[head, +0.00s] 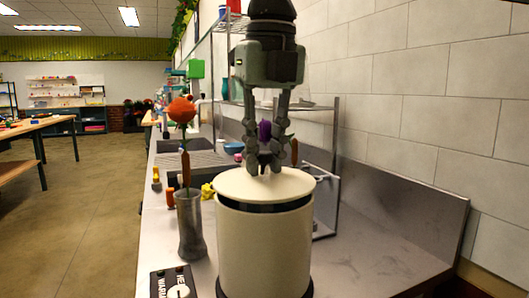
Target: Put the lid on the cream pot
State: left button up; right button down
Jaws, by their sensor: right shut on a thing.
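The cream pot (265,252) stands upright on the grey counter in the middle of the head view, close to me. The round cream lid (240,186) is level over the pot's mouth. A dark band shows between the lid and the pot's cream wall; I cannot tell whether the lid touches the pot. My right gripper (264,166) points straight down over the lid, shut on the lid's dark knob at its centre. The fingers hide most of the knob. My left gripper is not in view.
A metal vase (190,226) with an orange flower (182,111) stands just left of the pot. A black sign (173,283) lies in front of it. A wire rack (335,150) and small coloured items are behind. The counter (385,250) to the right is clear up to the wall.

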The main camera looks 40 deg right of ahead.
jog(key=shift+f, duration=0.1)
dwell(0.3)
jog(key=shift+f+b, duration=0.3)
jog(key=shift+b, duration=0.05)
jog(key=shift+f, duration=0.1)
dwell(0.3)
jog(key=shift+f, duration=0.25)
jog(key=c, duration=1.3)
grip_release()
